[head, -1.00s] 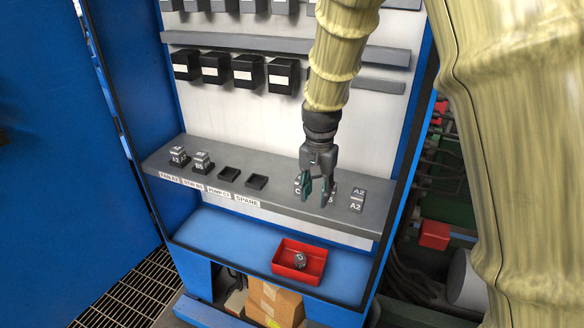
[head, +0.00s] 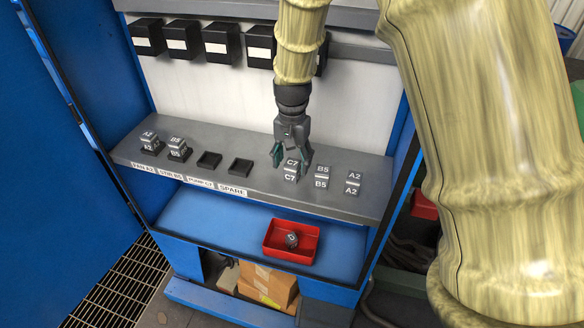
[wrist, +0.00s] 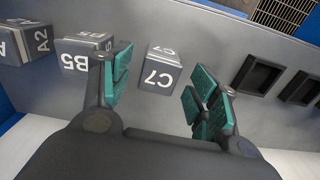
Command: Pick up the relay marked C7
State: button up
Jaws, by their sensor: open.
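The relay marked C7 (head: 291,170) is a small grey block with white lettering, standing on the grey shelf (head: 340,200). My gripper (head: 291,160) is open, pointing down just above and behind C7, with a finger on each side in the head view. In the wrist view, C7 (wrist: 160,70) lies between the teal-padded fingers (wrist: 163,95), apart from both and a little beyond the tips. The relay marked B5 (head: 321,177) stands just right of C7, and the relay marked A2 (head: 354,183) farther right. In the wrist view, B5 (wrist: 82,52) is close beside one finger.
Two seated relays (head: 177,147) stand farther left. A red tray (head: 291,256) holding a dark part sits on the blue ledge below. Black boxes (head: 220,40) hang above.

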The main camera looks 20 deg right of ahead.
aim_at(292, 163)
jog(key=shift+w+f, duration=0.3)
jog(key=shift+f, duration=0.25)
jog(key=shift+f+p, duration=0.35)
jog(key=shift+f, duration=0.05)
jog(key=shift+s+f, duration=0.35)
jog(key=shift+s, duration=0.15)
jog(key=shift+w+f, duration=0.3)
jog(key=shift+f, duration=0.1)
jog(key=shift+s+r, duration=0.15)
jog(key=shift+s, duration=0.1)
jog(key=c, duration=1.1)
jog(key=shift+w, duration=0.1)
jog(key=shift+c, duration=0.2)
